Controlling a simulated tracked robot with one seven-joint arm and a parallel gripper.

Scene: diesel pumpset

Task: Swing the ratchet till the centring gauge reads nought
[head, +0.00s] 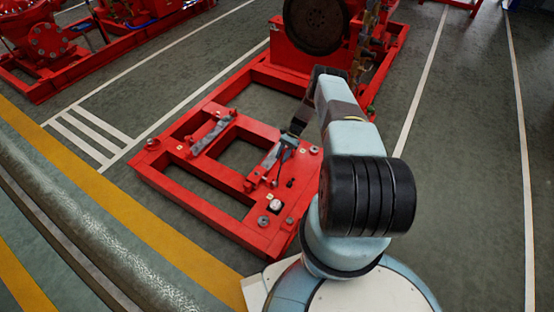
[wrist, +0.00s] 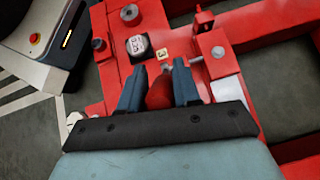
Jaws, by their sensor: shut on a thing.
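The centring gauge is a small white round dial (wrist: 137,45) set in the red base frame, just ahead of my fingers in the wrist view. In the head view the gauge (head: 275,204) sits near the frame's front corner. Its reading is too small to make out. My gripper (wrist: 158,70) is shut on a red grip (wrist: 159,93), which appears to be the ratchet's handle; the rest of the ratchet is mostly hidden by my fingers. In the head view my gripper (head: 285,150) is over the frame's right part, behind the gauge.
The red base frame (head: 183,192) has open bays and raised fittings around my gripper. A grey bar (head: 212,136) lies on its left side. The pumpset's large dark wheel (head: 317,25) stands at the back. Open floor lies left and right.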

